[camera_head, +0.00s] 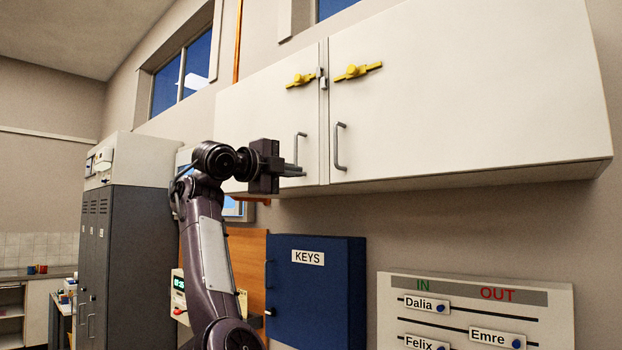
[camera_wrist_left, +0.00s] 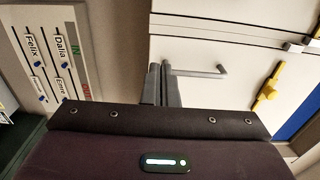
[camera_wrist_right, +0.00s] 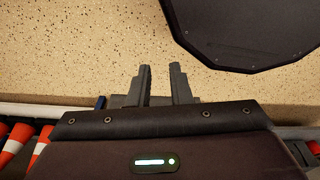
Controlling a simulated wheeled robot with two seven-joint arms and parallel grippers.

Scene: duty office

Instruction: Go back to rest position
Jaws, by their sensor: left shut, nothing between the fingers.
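My left gripper (camera_head: 300,171) is raised in front of the white wall cabinet (camera_head: 460,90), close to its left door's grey handle (camera_head: 298,149). Its fingers are shut with nothing between them. In the left wrist view, the fingers (camera_wrist_left: 162,72) point at the cabinet, and the handle (camera_wrist_left: 200,72) lies just right of the tips, outside the fingers. I cannot tell whether they touch. My right gripper (camera_wrist_right: 160,72) shows only in the right wrist view. Its fingers are apart and empty, over a speckled floor (camera_wrist_right: 70,50).
Both cabinet doors look closed, with yellow latches (camera_head: 357,71) above. Below are a blue KEYS box (camera_head: 315,300) and an IN/OUT board (camera_head: 475,300). Grey lockers (camera_head: 120,250) stand left. Orange cones (camera_wrist_right: 14,142) show at the right wrist view's lower left.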

